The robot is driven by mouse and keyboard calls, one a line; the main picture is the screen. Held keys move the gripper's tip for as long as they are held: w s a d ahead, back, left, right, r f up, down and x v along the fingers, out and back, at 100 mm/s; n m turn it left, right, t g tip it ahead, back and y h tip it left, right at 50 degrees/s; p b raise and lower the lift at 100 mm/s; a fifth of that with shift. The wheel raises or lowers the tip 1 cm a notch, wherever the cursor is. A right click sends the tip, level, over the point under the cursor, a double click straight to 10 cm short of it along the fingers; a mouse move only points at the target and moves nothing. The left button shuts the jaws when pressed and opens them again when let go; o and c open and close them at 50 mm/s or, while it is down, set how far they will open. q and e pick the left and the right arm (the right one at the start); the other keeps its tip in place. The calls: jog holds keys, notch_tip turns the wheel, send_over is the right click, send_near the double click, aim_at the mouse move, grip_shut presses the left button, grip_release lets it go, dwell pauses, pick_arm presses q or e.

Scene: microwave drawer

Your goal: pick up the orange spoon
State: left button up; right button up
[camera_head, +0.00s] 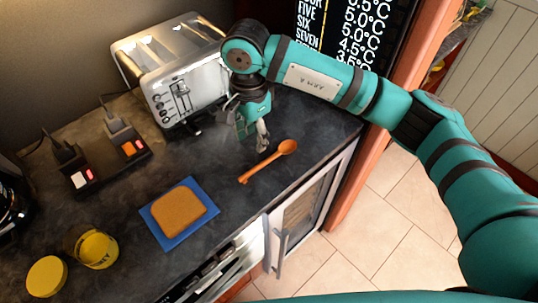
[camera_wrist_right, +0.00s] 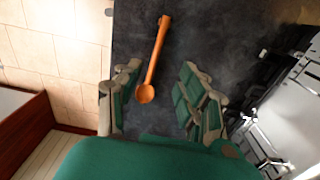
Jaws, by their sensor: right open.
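The orange spoon (camera_head: 266,162) lies on the dark countertop near its front edge, to the right of the blue mat. My right gripper (camera_head: 262,146) points down above the counter, just behind and left of the spoon's bowl. In the right wrist view, the spoon (camera_wrist_right: 153,62) shows between and beyond the fingers, its bowl nearer to the left finger. My right gripper (camera_wrist_right: 160,92) is open there, with nothing between its fingertips held. My left gripper is not in view.
A silver toaster (camera_head: 183,85) stands close behind my right gripper. A slice of bread (camera_head: 179,211) lies on a blue mat (camera_head: 160,234). A yellow jar (camera_head: 96,249), its lid (camera_head: 46,276) and a power strip (camera_head: 109,158) are at the left.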

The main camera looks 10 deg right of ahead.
jog(key=p, duration=0.2)
send_over(256, 167)
notch_tip(256, 167, down, 6)
jog(key=shift+w+a+r, duration=0.1)
jog(key=shift+f, duration=0.35)
notch_tip(256, 167, down, 4)
jog(key=shift+r+p, duration=0.2)
jog(key=shift+p, duration=1.05)
jog(key=shift+f, duration=0.55)
jog(key=shift+f+b, duration=0.15)
jog(key=shift+b, duration=0.15)
grip_shut()
